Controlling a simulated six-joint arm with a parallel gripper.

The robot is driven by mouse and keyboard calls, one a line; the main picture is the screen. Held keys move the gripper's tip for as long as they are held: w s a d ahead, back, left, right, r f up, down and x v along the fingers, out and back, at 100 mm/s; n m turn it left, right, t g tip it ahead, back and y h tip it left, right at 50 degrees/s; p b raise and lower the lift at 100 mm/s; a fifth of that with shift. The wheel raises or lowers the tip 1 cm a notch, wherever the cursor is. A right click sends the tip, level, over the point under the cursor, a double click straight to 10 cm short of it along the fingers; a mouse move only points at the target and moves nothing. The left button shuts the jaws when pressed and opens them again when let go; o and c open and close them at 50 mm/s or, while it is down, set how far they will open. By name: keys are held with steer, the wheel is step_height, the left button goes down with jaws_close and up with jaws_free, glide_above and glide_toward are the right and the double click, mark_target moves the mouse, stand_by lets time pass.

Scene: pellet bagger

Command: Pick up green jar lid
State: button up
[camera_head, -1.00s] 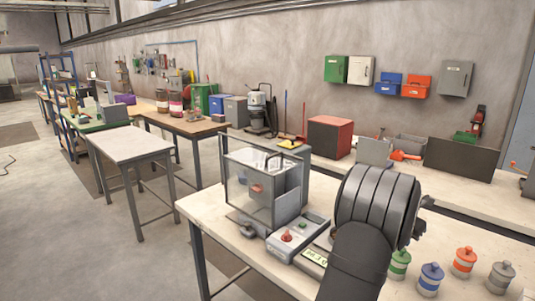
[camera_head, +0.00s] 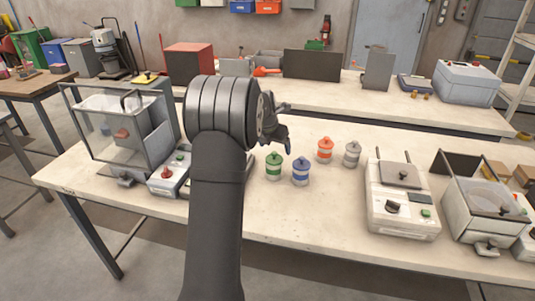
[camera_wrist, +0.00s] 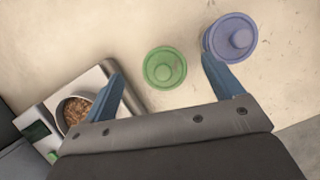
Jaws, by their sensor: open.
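The green jar (camera_head: 274,169) stands upright on the pale table, with its green knobbed lid (camera_head: 274,158) on top. In the wrist view the green lid (camera_wrist: 164,68) is seen from above, between the fingertips in the picture. My gripper (camera_wrist: 162,70) is open and empty, with its two blue-grey fingers apart. In the head view my gripper (camera_head: 283,132) is partly hidden behind my wrist and appears above and behind the green jar. A blue-lidded jar (camera_head: 301,171) stands close beside the green one; its lid (camera_wrist: 235,39) lies just beyond the right fingertip in the wrist view.
An orange-lidded jar (camera_head: 324,150) and a grey-lidded jar (camera_head: 352,154) stand to the right. A scale-like device (camera_head: 402,205) is farther right. A clear-walled case (camera_head: 120,135) and a small red-button unit (camera_head: 167,180) are at left. A pellet-filled cup (camera_wrist: 76,111) shows near the left finger.

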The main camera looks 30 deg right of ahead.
steer(key=shift+w+r, duration=0.1)
steer(key=shift+r, duration=0.3)
step_height(320, 180, up, 12)
steer(key=a+m+g+y, duration=0.2)
steer(key=m, duration=0.4)
glide_above(275, 152)
steer(key=a, duration=0.1)
steer(key=f, duration=1.1)
steer(key=shift+w+f, duration=0.15)
steer(key=shift+w, duration=0.05)
steer(key=shift+s+d+f, duration=0.1)
steer(key=shift+d+f, duration=0.1)
steer(key=shift+f, duration=1.1)
steer(key=shift+s+d+f, duration=0.1)
steer(key=shift+d+f, duration=0.1)
steer(key=shift+f, duration=1.05)
steer(key=c, duration=1.1)
steer(key=shift+r, duration=0.1)
